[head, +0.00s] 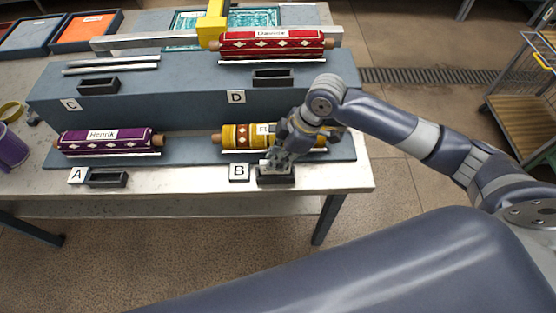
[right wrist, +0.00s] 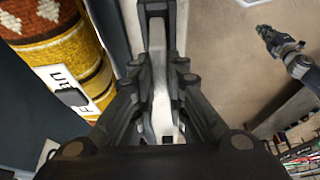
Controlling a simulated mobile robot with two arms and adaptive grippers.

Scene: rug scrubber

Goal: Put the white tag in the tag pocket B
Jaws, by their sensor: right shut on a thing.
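My right gripper (head: 276,162) points down at tag pocket B, a small dark open-topped holder (head: 276,179) at the table's front edge, right of the B label (head: 239,171). It is shut on the white tag, a narrow pale strip between the fingers in the right wrist view (right wrist: 162,100). The tag's lower end is at the pocket; I cannot tell how far inside it is. The pocket's dark end shows beyond the fingers in the right wrist view (right wrist: 153,8). My left gripper (right wrist: 275,40) hangs over the floor, its fingers too small to read.
A yellow patterned roll (head: 235,137) lies just behind the right gripper, partly hidden by it. A red roll (head: 272,45) lies on the raised step above pocket D (head: 273,78). Pocket C (head: 99,86) is at left.

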